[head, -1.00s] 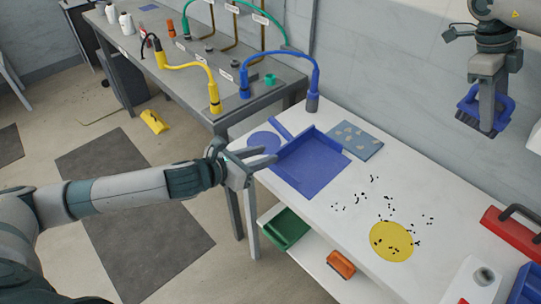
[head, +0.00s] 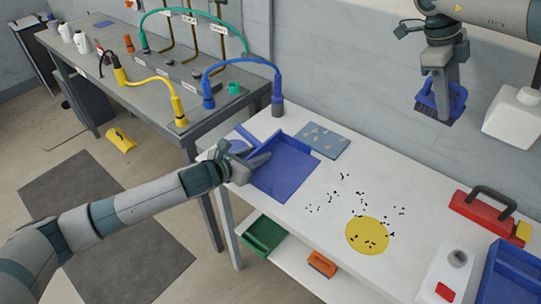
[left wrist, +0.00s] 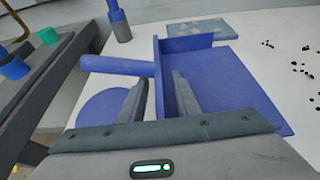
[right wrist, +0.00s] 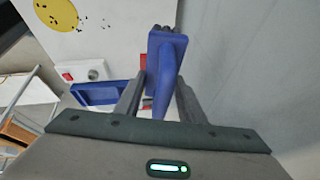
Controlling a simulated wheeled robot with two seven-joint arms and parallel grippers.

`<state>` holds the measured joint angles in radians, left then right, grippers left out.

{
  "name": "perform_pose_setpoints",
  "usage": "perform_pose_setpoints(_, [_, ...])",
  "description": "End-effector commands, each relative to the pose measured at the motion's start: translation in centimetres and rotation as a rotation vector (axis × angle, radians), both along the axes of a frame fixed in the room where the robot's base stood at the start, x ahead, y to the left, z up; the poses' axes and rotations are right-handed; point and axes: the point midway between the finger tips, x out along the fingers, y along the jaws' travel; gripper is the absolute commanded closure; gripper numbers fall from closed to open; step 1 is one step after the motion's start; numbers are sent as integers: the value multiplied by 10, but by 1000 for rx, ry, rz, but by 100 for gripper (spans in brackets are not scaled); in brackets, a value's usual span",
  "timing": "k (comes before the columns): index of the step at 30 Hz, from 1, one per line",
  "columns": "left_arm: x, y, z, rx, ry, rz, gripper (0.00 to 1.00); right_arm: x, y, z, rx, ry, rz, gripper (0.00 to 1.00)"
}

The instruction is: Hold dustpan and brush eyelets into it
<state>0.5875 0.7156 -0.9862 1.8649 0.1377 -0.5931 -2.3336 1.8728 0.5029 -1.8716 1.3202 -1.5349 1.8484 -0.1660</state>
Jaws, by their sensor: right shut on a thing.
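The blue dustpan (head: 286,172) lies on the white table, its handle (left wrist: 117,66) pointing away to the left in the left wrist view. My left gripper (head: 262,157) is open at the pan's left side; in the left wrist view its fingers (left wrist: 162,80) stand on either side of the pan's side wall, and contact cannot be told. My right gripper (head: 438,82) is shut on the blue brush (right wrist: 165,62), held above the table near the wall, dark bristles downward. Small black eyelets (head: 343,177) lie scattered right of the pan, some on a yellow disc (head: 362,231).
A blue-grey board (head: 321,141) lies behind the pan. A red toolbox (head: 478,213), a blue bin (head: 508,275) and a white box with a red button (head: 446,291) stand at the right. The grey bench (head: 222,102) with hoses is at the left. Table around the eyelets is clear.

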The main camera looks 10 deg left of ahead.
Motion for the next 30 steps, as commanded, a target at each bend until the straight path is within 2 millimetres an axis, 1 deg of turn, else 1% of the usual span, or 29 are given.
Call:
perform_pose_setpoints(8, [1,0,0,0,0,0,70,0,0,0,0,0,0,82])
perform_pose_setpoints(12, [1,0,0,0,0,0,100,0,0,0,0,0,0,82])
perform_pose_setpoints(30, [1,0,-1,2,0,1,100,0,0,0,0,0,0,82])
